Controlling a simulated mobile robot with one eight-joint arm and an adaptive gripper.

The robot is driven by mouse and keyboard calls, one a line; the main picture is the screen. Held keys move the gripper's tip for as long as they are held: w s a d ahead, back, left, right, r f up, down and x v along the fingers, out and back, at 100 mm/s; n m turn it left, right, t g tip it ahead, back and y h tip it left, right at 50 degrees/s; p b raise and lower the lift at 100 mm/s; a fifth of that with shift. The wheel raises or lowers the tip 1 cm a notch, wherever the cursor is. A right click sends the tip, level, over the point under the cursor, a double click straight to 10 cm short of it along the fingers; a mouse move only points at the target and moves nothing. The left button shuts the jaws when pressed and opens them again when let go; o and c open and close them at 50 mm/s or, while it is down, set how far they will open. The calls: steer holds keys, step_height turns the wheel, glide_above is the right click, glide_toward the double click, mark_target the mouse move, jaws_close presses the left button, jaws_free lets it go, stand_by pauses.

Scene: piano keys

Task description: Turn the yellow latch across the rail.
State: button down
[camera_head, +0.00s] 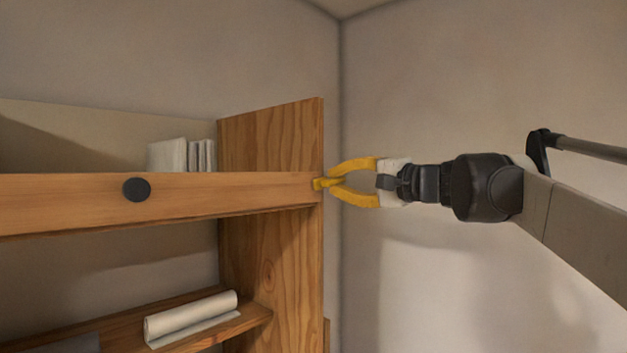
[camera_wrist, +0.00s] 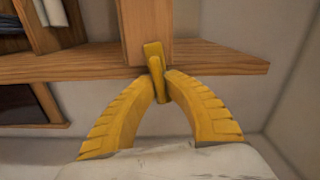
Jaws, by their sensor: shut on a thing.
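The yellow latch (camera_head: 321,183) sits at the right end of the wooden rail (camera_head: 230,188), by the cabinet's side panel. In the wrist view the latch (camera_wrist: 155,65) is a small bar, its upper part lying against the rail's end (camera_wrist: 146,30) and its lower part between my fingertips. My gripper (camera_head: 334,184), with yellow curved fingers, comes from the right and is shut on the latch. The fingertips also show in the wrist view (camera_wrist: 161,87), one on each side of the latch. The latch's mounting is hidden.
A dark round knob (camera_head: 137,189) is on the rail's front. White books (camera_head: 180,155) stand behind the rail. A white paper roll (camera_head: 191,317) lies on a lower shelf (camera_head: 250,318). The wooden side panel (camera_head: 270,145) is close to my fingers. Bare walls are behind and to the right.

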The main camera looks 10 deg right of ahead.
steer(key=shift+m, duration=0.8)
steer(key=c, duration=1.5)
jaws_free()
steer(key=v, duration=1.2)
steer(key=shift+a, duration=0.1)
steer(key=shift+f, duration=0.15)
